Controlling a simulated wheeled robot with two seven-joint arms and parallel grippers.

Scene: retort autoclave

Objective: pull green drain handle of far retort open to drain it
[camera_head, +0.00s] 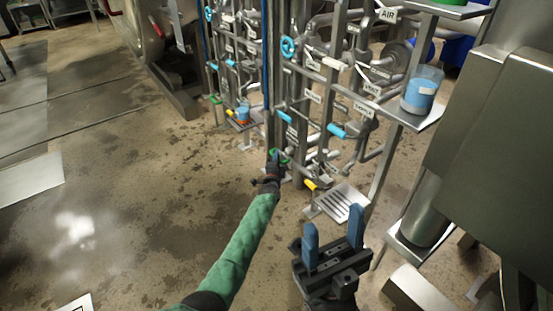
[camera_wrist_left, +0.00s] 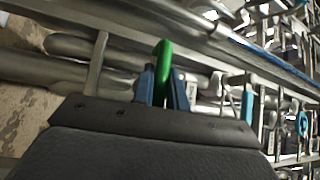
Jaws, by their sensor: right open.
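A green handle (camera_head: 276,154) sits low on the nearer pipe rack; in the left wrist view the green handle (camera_wrist_left: 163,66) stands between two blue fingertips. My left gripper (camera_head: 273,163) is at this handle, and its fingers (camera_wrist_left: 164,90) lie close against both sides of it. The head view shows the grip only small and partly hidden. A second green handle (camera_head: 215,99) is low on the farther rack, apart from my grippers. My right gripper (camera_head: 334,243) is open and empty above the floor, right of my left arm.
A yellow handle (camera_head: 310,185) and a slotted metal plate (camera_head: 343,202) are right of my left gripper. Blue handles (camera_head: 337,131) and pipes crowd above. A shelf (camera_head: 402,109) holds a cup of blue liquid (camera_head: 421,90). The floor (camera_head: 130,160) at left is mostly clear.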

